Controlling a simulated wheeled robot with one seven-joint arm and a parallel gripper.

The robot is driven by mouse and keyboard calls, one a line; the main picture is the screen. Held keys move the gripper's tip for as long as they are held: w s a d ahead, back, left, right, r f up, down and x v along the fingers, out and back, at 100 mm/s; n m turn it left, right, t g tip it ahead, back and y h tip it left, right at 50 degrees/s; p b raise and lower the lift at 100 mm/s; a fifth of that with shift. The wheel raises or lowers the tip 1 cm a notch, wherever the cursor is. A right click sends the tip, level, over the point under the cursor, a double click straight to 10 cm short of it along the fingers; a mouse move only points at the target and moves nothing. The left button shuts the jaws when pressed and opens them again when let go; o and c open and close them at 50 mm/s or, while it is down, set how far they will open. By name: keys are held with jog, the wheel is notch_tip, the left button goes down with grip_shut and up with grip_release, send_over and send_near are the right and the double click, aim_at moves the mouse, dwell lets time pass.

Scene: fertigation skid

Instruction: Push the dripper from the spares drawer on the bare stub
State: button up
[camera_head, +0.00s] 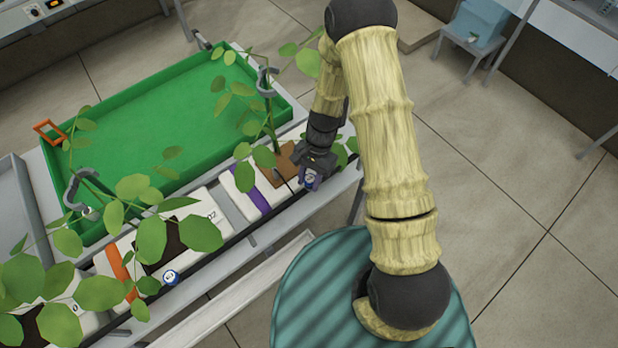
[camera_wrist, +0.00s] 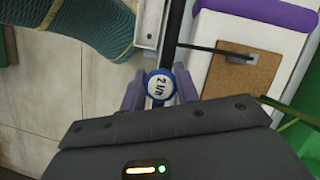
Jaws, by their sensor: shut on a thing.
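My gripper (camera_wrist: 160,88) is shut on the dripper (camera_wrist: 159,84), a round piece with a blue rim and a white marked face. In the wrist view the dripper sits between the two purple-grey fingers, its face toward the camera. In the head view my gripper (camera_head: 311,176) holds the dripper (camera_head: 310,181) at the front edge of the bench, beside the slab with the purple band. The dripper is over or close to the black supply pipe (camera_wrist: 176,28). The bare stub is not clearly visible; I cannot tell whether the dripper touches it.
A thin black tube (camera_wrist: 217,50) runs to a brown block (camera_wrist: 243,77) on the white slab with the purple band (camera_head: 259,194). Another blue-and-white dripper (camera_head: 171,277) sits farther left along the bench. Leafy plants and a green tray (camera_head: 150,120) lie behind.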

jog(key=shift+f, duration=0.3)
dwell(0.7)
jog(key=o, duration=0.8)
jog(key=shift+r+p, duration=1.7)
jog(key=shift+r, duration=0.6)
jog(key=o, duration=0.5)
jog(key=shift+o, duration=0.2)
